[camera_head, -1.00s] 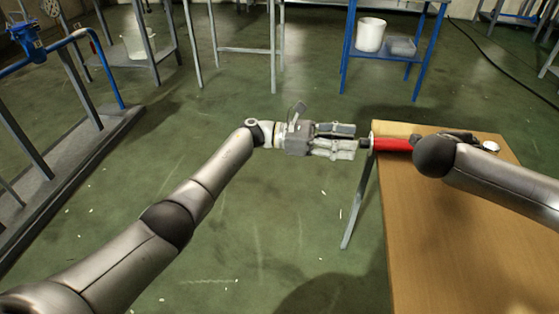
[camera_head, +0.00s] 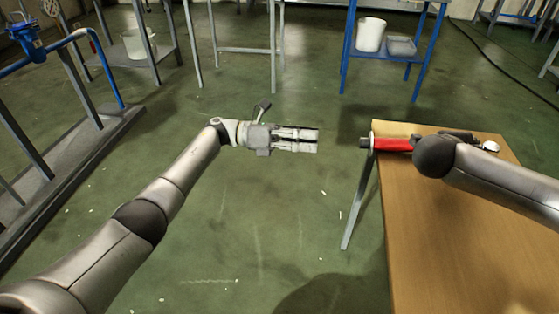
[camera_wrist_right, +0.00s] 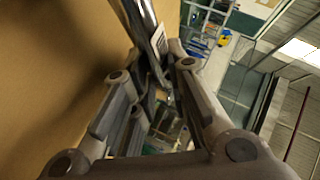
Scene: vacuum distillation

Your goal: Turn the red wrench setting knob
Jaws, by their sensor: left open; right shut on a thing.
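The red wrench (camera_head: 393,144) lies across the far left corner of the wooden table. Its dark setting knob (camera_head: 364,142) sticks out past the table's left edge. Its round silver head shows at the right, beyond my right wrist. My left gripper (camera_head: 317,140) is open and empty over the floor, left of the knob and apart from it, with its fingers pointing at it. My right gripper (camera_wrist_right: 163,78) is shut on the wrench's grey metal shaft (camera_wrist_right: 140,25), seen in the right wrist view. In the head view my right wrist mostly hides that gripper.
The wooden table (camera_head: 455,240) is bare toward its front. Open green floor lies below my left arm. A blue-framed stand (camera_head: 349,45) with a white bucket (camera_head: 370,34) stands at the back. A grey frame with blue pipe (camera_head: 100,60) is at the left.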

